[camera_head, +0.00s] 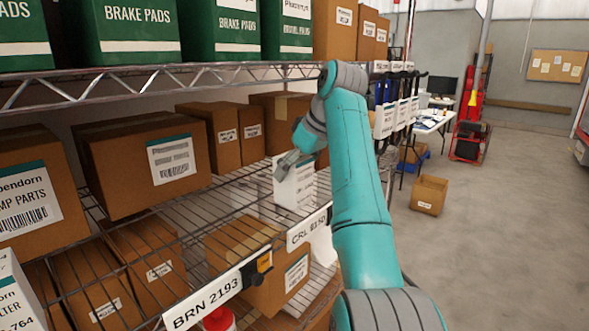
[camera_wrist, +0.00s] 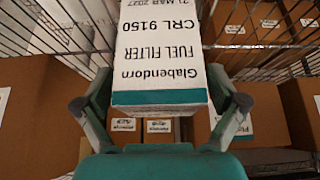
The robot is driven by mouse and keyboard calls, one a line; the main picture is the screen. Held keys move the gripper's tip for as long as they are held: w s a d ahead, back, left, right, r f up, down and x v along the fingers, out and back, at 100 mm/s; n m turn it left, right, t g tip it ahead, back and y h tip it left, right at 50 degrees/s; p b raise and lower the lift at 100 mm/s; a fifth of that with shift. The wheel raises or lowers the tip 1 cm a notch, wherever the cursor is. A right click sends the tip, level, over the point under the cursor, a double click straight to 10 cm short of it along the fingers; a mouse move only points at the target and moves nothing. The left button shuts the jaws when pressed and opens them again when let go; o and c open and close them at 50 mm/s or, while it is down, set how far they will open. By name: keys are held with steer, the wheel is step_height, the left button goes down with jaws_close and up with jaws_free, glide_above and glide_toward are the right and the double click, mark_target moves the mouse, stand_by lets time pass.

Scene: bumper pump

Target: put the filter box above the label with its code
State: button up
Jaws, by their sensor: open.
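The white filter box (camera_head: 294,186) appears to stand on the middle wire shelf, behind and above the shelf-edge label reading CRL 9150 (camera_head: 307,229). In the wrist view the filter box (camera_wrist: 161,58) shows "Glabendorn FUEL FILTER CRL 9150" upside down, with a teal band at its end. My gripper (camera_head: 287,161) is at the upper part of the box. In the wrist view my gripper (camera_wrist: 161,106) is open, with one finger on each side of the box's near end. Whether either finger touches the box is unclear.
Another shelf label reads BRN 2193 (camera_head: 203,300). Brown cartons, including a large one (camera_head: 146,162), stand left of the box. Another white filter box (camera_head: 18,295) is at the lower left. Floor at right is largely clear.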

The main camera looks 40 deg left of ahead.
steer(key=v, duration=0.7)
steer(key=shift+d+r, duration=0.15)
steer(key=shift+r, duration=0.15)
stand_by(0.3)
